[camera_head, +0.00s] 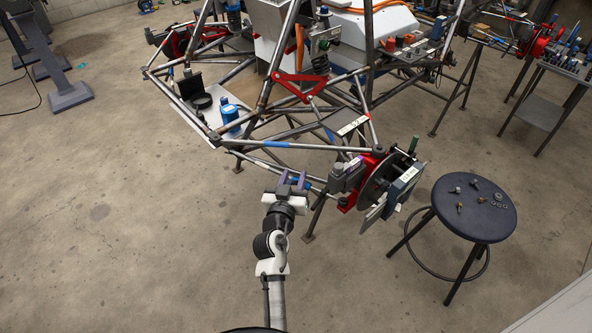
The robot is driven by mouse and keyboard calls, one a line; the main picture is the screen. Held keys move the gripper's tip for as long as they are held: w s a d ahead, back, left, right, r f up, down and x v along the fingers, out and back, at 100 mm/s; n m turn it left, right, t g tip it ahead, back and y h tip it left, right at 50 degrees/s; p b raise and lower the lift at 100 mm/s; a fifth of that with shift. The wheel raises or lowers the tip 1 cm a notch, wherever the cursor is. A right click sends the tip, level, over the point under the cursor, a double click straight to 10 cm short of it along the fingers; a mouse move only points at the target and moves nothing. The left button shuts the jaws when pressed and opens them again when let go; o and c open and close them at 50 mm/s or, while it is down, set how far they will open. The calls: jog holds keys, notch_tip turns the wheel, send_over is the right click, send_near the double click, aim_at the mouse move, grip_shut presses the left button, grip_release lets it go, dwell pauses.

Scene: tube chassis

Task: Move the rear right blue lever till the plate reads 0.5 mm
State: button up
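The wheel-hub assembly at the near corner of the tube chassis has a red bracket (367,170), a grey disc (380,187) and a blue piece (403,185) on its outer side. A small white plate (408,174) with dark marks sits on the blue piece; its reading is too small to make out. I cannot tell which blue part is the rear right lever. My gripper (293,180) is left of this hub, in front of the lower chassis tubes. A grey-purple block (346,175) lies between gripper and red bracket.
The tube chassis (262,143) fills the top middle, with a blue canister (228,121) on its left tray. A round dark stool (474,222) with several small metal parts stands right of the hub. A tool table (575,65) is at far right. The floor left of my arm is clear.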

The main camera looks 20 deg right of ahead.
jog(key=shift+w+d, duration=0.1)
jog(key=shift+w, duration=0.1)
grip_shut()
dwell(0.3)
